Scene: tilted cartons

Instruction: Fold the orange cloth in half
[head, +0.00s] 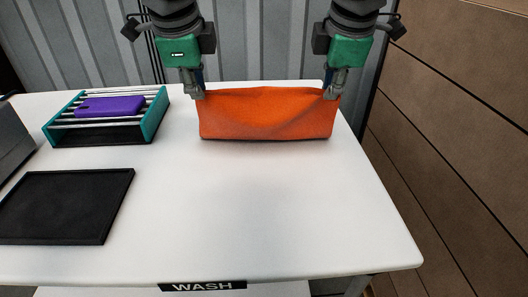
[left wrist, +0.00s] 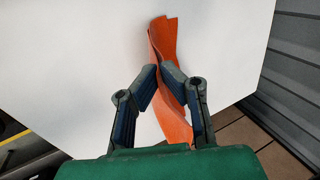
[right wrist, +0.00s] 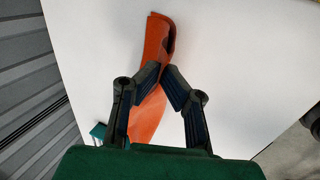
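The orange cloth (head: 266,115) hangs as a wide band near the back of the white table, its top edge sagging slightly between my grippers. Its lower edge is at or close to the tabletop; I cannot tell whether it touches. My left gripper (head: 199,92) is shut on the cloth's upper left corner. In the left wrist view, the fingertips (left wrist: 160,68) pinch the cloth (left wrist: 172,105). My right gripper (head: 331,92) is shut on the upper right corner. In the right wrist view, its fingertips (right wrist: 161,69) close on the cloth (right wrist: 157,42). The cloth's far side is hidden in the head view.
A teal-ended rack (head: 153,117) holding a purple item (head: 110,106) stands at the back left of the table (head: 250,220). A black tray (head: 65,207) lies at the front left. The table's middle and front right are clear. A brown wall (head: 460,120) stands at right.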

